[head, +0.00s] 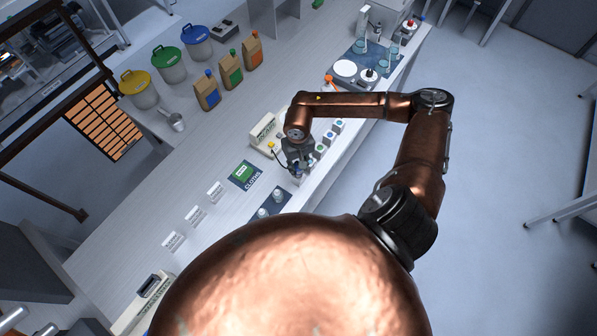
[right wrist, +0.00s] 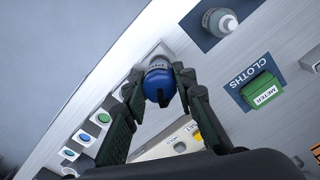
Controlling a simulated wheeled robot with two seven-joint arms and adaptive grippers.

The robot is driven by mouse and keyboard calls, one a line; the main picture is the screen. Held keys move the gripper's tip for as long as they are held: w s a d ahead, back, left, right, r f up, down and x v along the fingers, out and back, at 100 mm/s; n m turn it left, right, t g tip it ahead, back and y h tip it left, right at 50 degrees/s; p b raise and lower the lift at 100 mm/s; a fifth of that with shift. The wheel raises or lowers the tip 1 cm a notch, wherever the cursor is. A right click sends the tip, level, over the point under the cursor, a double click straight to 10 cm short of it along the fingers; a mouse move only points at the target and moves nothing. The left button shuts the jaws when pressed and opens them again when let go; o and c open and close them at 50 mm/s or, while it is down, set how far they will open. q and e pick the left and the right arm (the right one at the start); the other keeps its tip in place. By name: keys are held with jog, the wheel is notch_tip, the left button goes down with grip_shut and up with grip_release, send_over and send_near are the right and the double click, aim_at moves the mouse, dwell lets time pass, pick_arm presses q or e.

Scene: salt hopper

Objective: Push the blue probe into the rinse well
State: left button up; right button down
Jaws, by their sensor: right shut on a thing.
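The blue probe (right wrist: 158,86) has a rounded blue top and a grey labelled body. My right gripper (right wrist: 159,82) is shut on it, one finger on each side. In the head view the right gripper (head: 297,167) is low over the bench near its front edge, and the probe there is small and mostly hidden. A pale block (right wrist: 148,54) shows just beyond the probe in the right wrist view, at the end of a row of blocks. Whether the probe's lower end is inside it is hidden. I cannot tell which block is the rinse well. My left gripper is not in view.
Blocks with green and blue round tops (head: 329,137) line the bench's front edge. A beige device (head: 266,131) stands behind my gripper.

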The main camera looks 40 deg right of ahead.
jog(key=shift+r+p, duration=0.8)
jog(key=shift+r, duration=1.5)
